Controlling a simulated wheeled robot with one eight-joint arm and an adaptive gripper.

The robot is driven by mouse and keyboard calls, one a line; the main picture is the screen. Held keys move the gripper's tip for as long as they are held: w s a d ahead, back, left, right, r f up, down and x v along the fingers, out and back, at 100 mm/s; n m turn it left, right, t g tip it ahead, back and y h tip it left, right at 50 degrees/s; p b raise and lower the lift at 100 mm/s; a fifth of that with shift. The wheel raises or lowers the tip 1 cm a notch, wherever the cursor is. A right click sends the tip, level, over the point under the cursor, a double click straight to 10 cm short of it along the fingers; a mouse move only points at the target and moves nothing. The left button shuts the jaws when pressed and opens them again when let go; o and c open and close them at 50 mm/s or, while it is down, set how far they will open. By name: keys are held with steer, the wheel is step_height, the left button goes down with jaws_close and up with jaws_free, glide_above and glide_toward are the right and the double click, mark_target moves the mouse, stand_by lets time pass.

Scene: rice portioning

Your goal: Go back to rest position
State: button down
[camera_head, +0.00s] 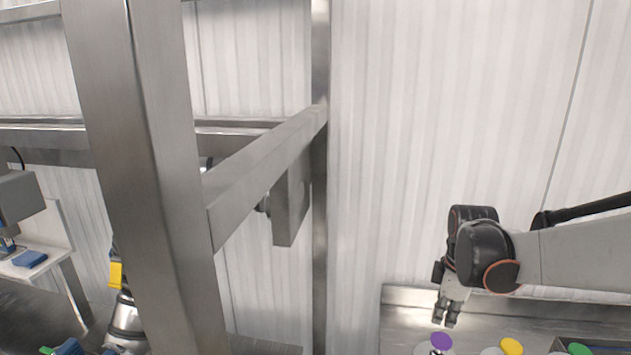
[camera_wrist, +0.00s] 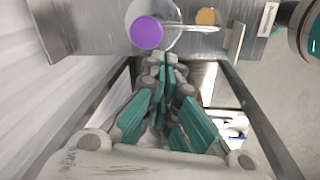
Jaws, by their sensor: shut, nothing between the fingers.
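My gripper (camera_head: 446,324) hangs at the lower right of the head view, pointing down above a steel counter. It is above and close to a purple round thing (camera_head: 441,341). In the wrist view my gripper (camera_wrist: 166,60) has its fingertips together with nothing between them. The purple disc (camera_wrist: 146,33) lies ahead of the fingertips, on a pale round plate or lid (camera_wrist: 172,12). I cannot tell from these frames how high the gripper is above it.
The steel counter (camera_head: 395,325) also carries a yellow round thing (camera_head: 511,346) and a green one (camera_head: 579,349). A steel frame post (camera_head: 150,180) stands at left with a crossbeam (camera_head: 262,165). A white corrugated wall (camera_head: 430,100) is behind my arm.

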steer(key=s+a+f+m+t+b, duration=0.3)
steer(key=s+a+f+m+b, duration=0.1)
steer(key=s+b, duration=0.5)
steer(key=s+a+f+m+t+b, duration=0.3)
steer(key=s+a+f+m+b, duration=0.2)
steer(key=s+f+m+b, duration=0.2)
steer(key=shift+s+f+m+b, duration=0.3)
steer(key=shift+s+m+b, duration=0.55)
steer(key=shift+s+m, duration=0.2)
